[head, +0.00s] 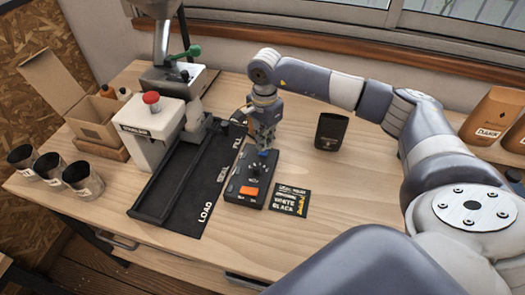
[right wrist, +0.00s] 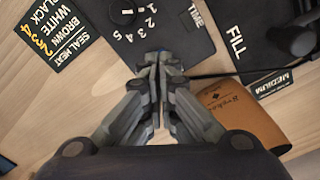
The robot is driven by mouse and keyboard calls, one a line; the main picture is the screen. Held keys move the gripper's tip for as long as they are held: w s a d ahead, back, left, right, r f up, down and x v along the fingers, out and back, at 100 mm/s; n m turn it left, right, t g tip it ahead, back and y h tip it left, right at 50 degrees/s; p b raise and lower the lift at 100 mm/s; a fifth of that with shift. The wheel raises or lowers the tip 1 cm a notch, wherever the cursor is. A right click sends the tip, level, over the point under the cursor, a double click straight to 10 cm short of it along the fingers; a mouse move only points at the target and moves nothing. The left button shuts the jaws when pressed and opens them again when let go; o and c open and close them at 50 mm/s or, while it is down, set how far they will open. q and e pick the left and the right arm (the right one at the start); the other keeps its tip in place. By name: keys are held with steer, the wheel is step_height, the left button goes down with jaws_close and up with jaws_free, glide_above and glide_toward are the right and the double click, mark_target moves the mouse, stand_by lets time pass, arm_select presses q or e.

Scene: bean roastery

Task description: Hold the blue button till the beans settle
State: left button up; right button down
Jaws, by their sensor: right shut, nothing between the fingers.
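A black control box (head: 237,197) lies on the table, with a knob (head: 254,170) and an orange switch (head: 249,191). The blue button (head: 263,153) is at its far end, mostly covered by my right gripper (head: 264,147). In the right wrist view my right gripper (right wrist: 158,62) is shut and empty, pointing down with its tips at the box (right wrist: 185,35). A sliver of blue shows at the tips; I cannot tell whether the button is pressed down. My left gripper is not in view. No beans can be made out.
A black track (head: 178,200) marked LOAD and FILL runs left of the box, beside a white machine (head: 148,140) with a red button. A label card (head: 291,200) lies to the right. A dark bag (head: 331,132) stands behind. Dark cups (head: 82,178) stand far left.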

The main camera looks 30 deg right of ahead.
steer(key=shift+f, duration=0.1)
stand_by(0.3)
steer(key=shift+f, duration=0.15)
steer(key=shift+f+b, duration=1)
steer(key=shift+f, duration=0.1)
steer(key=shift+r, duration=0.2)
stand_by(1.7)
steer(key=shift+r+p, duration=1.6)
steer(key=shift+r, duration=1.3)
